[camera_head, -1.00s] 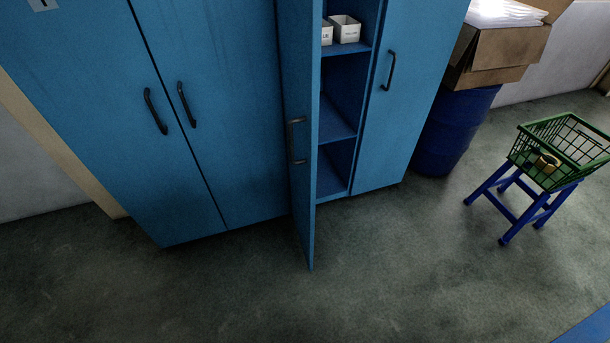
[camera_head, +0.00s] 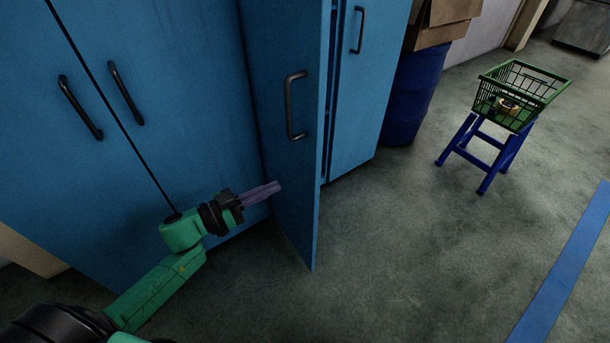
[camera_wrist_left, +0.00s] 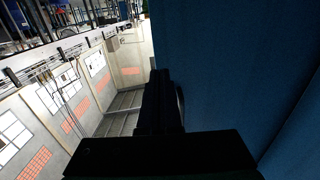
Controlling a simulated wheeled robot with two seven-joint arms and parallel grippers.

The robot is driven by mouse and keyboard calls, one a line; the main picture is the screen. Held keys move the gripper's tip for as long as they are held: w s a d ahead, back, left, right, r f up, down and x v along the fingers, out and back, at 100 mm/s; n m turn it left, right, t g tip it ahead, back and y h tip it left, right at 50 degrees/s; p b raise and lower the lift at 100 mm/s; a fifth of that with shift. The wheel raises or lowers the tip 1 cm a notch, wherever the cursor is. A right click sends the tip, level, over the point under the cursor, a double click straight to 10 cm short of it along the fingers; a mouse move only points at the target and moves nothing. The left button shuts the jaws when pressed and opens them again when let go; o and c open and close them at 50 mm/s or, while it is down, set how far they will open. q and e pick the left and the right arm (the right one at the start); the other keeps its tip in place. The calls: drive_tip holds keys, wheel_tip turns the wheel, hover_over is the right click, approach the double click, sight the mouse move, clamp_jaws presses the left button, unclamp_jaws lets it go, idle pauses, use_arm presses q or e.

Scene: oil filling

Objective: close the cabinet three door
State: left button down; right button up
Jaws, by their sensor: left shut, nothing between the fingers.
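The open blue cabinet door (camera_head: 285,110) stands swung out from the blue cabinet, with a dark handle (camera_head: 294,105) on its face. I cannot tell whether the fingertips touch the door. In the left wrist view the shut fingers (camera_wrist_left: 160,95) point along a large dark blue panel (camera_wrist_left: 225,80) on the right. The cabinet's shelves are hidden behind the open door. My right gripper is not in view.
A closed two-door blue cabinet (camera_head: 160,60) stands left of the open door. A closed door (camera_head: 360,90) is to its right. A blue barrel (camera_head: 413,90) with a cardboard box (camera_head: 442,18) and a green basket (camera_head: 520,95) on a blue stand (camera_head: 485,150) are further right. The floor in front is clear.

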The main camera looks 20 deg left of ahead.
sight(312, 169)
use_arm(q)
drive_tip(key=x, duration=0.8)
drive_tip(key=shift+w+d+b, duration=0.1)
drive_tip(key=shift+w+b, duration=0.15)
drive_tip(key=shift+b, duration=0.15)
drive_tip(key=shift+w+d+f, duration=0.1)
drive_tip(key=shift+w+d, duration=0.15)
drive_tip(key=shift+w, duration=0.05)
drive_tip(key=shift+w+d, duration=0.1)
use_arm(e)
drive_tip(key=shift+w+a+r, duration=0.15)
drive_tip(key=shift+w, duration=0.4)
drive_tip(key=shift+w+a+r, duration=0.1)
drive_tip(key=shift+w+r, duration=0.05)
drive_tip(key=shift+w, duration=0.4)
